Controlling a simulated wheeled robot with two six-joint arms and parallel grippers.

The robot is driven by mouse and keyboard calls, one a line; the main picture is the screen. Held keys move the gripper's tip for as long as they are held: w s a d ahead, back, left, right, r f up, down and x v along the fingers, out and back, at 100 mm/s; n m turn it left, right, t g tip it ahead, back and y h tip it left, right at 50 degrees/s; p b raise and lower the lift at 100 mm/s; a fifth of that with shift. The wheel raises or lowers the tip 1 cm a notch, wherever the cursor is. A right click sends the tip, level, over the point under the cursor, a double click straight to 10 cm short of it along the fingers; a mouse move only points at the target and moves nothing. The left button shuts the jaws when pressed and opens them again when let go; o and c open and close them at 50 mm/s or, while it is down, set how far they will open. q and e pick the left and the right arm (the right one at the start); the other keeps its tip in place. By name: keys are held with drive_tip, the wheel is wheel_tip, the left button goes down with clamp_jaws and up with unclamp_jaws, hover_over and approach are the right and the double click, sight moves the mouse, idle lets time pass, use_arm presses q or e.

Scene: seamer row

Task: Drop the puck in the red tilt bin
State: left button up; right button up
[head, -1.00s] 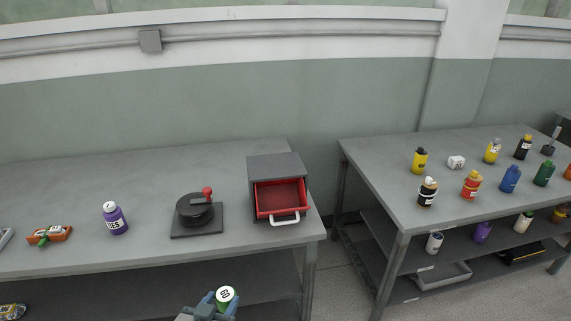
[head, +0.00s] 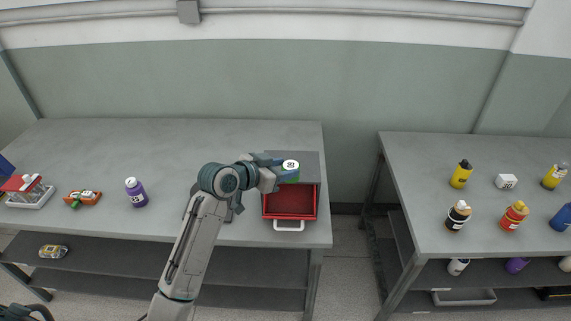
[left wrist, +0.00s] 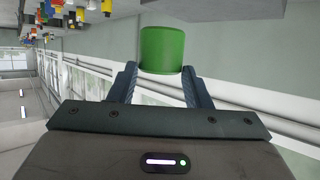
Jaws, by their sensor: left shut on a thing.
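The green puck (head: 291,166), with a white marked top, is in my left gripper (head: 280,170). In the left wrist view the green puck (left wrist: 161,48) sits between the two fingertips (left wrist: 159,71), which are shut on it. The red tilt bin (head: 290,202) is tilted out of a grey housing (head: 308,160) at the right end of the left table. It has a white handle at its front, and its inside looks empty. The puck is held over the housing and the bin's back left part, as seen from the head. My right gripper is not in view.
My left arm hides most of the black round device left of the bin. A purple bottle (head: 136,192), an orange item (head: 84,198) and a white tray (head: 31,199) stand farther left. A second table (head: 430,190) with several bottles stands right, across a gap.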

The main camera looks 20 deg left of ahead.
use_arm(q)
wheel_tip(320, 180, down, 7)
drive_tip(key=b, duration=0.5)
drive_tip(key=shift+r+b, duration=0.2)
drive_tip(key=shift+b, duration=0.15)
drive_tip(key=shift+a, duration=0.1)
drive_tip(key=o, duration=1.1)
drive_tip(key=shift+s, duration=0.1)
drive_tip(key=b+v, duration=0.2)
drive_tip(key=v, duration=0.9)
drive_tip(key=shift+b, duration=0.35)
